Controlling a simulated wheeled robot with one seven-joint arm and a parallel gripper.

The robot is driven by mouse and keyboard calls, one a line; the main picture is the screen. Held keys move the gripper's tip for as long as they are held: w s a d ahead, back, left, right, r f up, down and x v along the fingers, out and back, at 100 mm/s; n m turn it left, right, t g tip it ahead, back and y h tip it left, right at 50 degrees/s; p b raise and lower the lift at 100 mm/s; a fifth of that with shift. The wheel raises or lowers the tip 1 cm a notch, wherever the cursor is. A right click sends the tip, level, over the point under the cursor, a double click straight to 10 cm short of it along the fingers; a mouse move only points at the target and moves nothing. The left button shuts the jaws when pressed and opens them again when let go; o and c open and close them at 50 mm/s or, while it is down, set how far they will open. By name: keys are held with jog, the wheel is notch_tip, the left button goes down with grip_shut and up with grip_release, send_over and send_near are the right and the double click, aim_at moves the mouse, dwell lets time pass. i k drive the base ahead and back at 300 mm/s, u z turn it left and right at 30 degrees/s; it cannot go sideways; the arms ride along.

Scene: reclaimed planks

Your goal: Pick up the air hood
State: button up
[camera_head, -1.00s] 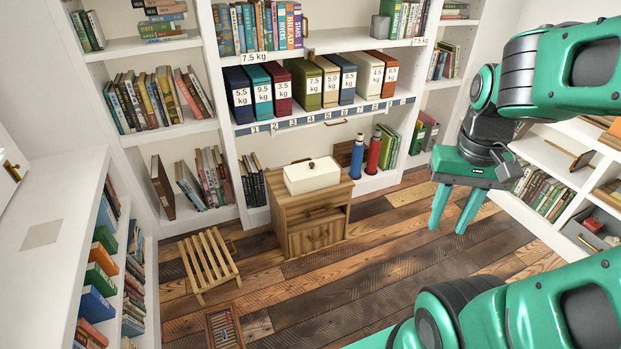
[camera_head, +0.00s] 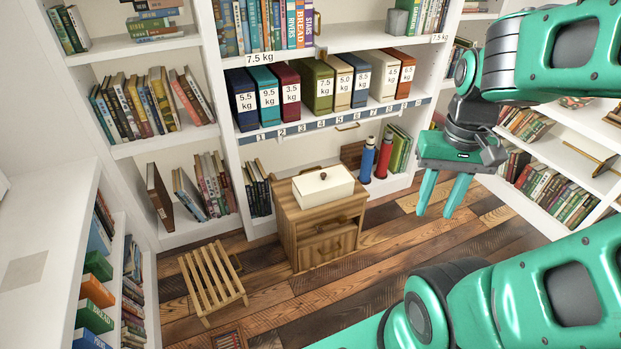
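My gripper (camera_head: 435,213) hangs in the air at right of centre, fingers pointing down. Its two green fingers are apart with nothing between them. I cannot tell for sure which thing is the air hood. A slatted wooden rack (camera_head: 212,281) stands on the floor at lower left. A small framed slatted grille (camera_head: 227,340) lies on the floor at the bottom edge, partly cut off. A white lidded box (camera_head: 322,188) with a dark knob sits on a wooden cabinet (camera_head: 324,249). My gripper is to the right of all of these and touches none.
A white bookshelf (camera_head: 345,122) with weight-labelled binders (camera_head: 318,86) fills the back. A blue bottle (camera_head: 366,160) and a red bottle (camera_head: 383,157) stand on its lowest shelf. A white counter (camera_head: 50,235) is at left. Plank floor (camera_head: 385,245) is clear right of the cabinet.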

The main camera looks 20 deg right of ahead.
aim_at(316, 188)
jog(key=z, duration=0.05)
jog(key=i, duration=1.1)
